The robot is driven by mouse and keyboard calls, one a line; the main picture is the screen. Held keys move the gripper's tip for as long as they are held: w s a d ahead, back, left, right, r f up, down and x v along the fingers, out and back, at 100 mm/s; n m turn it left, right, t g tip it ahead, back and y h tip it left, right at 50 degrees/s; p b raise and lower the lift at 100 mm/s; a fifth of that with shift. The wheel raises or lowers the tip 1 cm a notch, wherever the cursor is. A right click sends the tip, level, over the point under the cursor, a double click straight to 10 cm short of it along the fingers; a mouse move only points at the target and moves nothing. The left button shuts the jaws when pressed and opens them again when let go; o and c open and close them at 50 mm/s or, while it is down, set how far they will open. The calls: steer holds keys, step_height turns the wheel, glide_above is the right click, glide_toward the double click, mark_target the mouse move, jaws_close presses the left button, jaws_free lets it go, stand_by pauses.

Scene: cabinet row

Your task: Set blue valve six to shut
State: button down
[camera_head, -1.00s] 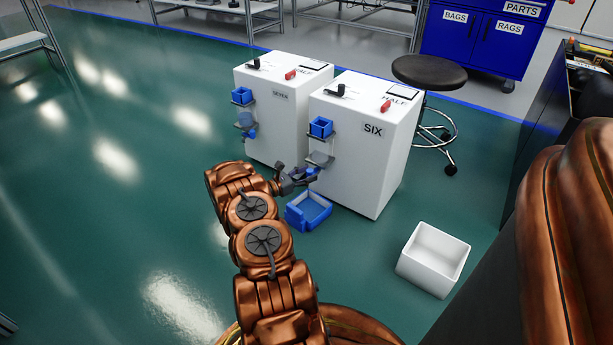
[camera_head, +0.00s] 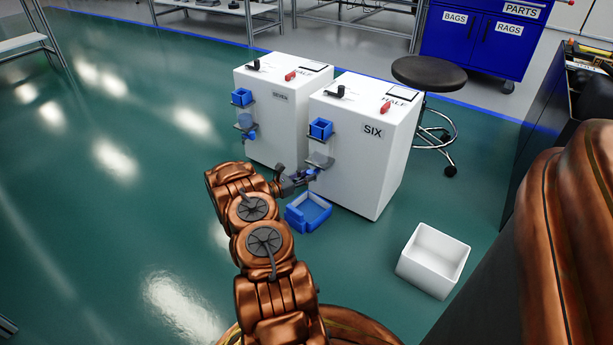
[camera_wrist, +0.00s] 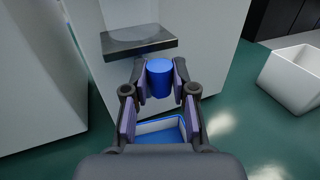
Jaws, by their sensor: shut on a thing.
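The white cabinet labelled SIX (camera_head: 365,165) stands right of a matching cabinet labelled SEVEN (camera_head: 272,120). Below the shelf is a blue round valve knob (camera_wrist: 159,77), seen in the wrist view. My gripper (camera_wrist: 160,82) is shut on this knob, one finger on each side. In the head view my gripper (camera_head: 300,178) is at the cabinet's lower front, and the knob is mostly hidden there.
A blue open bin (camera_head: 308,213) lies on the floor just below my gripper. A white open box (camera_head: 433,260) stands to the right. A stool (camera_head: 429,73) is behind cabinet six. The green floor at left is clear.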

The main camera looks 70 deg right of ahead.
steer(key=s+d+n+t+h+b, duration=0.1)
steer(key=s+d+n+t, duration=0.1)
steer(key=s+n+t, duration=0.4)
steer(key=shift+s+n+t, duration=0.15)
steer(key=shift+n+t, duration=2.65)
steer(key=shift+t, duration=2.9)
steer(key=shift+d+r+n+t, duration=0.1)
steer(key=shift+d+n+t, duration=0.05)
steer(key=shift+n+t, duration=0.2)
steer(key=c, duration=0.9)
jaws_free()
